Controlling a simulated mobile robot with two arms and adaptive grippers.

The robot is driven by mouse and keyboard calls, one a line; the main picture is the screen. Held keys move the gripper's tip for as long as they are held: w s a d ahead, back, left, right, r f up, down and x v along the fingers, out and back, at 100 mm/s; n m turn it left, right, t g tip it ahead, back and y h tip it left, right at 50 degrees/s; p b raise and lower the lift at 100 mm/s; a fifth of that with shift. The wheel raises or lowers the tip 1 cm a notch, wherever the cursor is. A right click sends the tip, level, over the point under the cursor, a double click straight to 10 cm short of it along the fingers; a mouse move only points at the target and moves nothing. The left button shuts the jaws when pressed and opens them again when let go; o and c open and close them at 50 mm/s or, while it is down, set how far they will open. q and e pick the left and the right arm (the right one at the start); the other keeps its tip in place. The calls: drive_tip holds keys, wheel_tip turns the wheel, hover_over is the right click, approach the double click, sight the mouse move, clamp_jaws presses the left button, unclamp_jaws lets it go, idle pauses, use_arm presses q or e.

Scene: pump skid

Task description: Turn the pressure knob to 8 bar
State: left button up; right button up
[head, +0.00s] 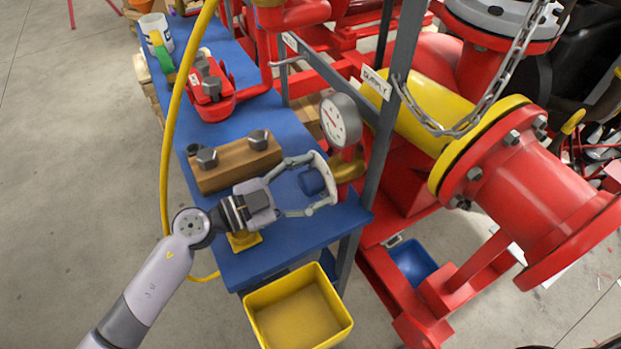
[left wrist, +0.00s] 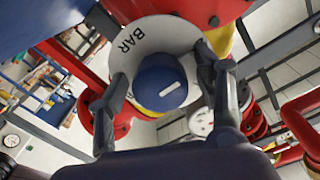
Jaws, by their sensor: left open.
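The blue pressure knob (head: 312,181) sits in front of a pale round dial plate beside the bench's right edge. In the left wrist view the knob (left wrist: 158,76) is round with a white mark, and its white dial plate (left wrist: 155,36) reads "BAR". Other scale figures are hidden or unreadable. My left gripper (head: 311,184) is open, with one finger on each side of the knob. In the left wrist view the fingers (left wrist: 163,72) flank the knob; whether they touch it I cannot tell. My right gripper is not in view.
A pressure gauge (head: 340,120) stands just behind the knob, near a grey post (head: 385,140). A wooden block with bolts (head: 236,162) and a red vise-like tool (head: 210,90) occupy the blue bench (head: 285,245). A yellow bin (head: 298,308) stands below. Red pipework (head: 530,190) fills the right.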

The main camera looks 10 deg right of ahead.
use_arm(q)
drive_tip(key=c, duration=1.2)
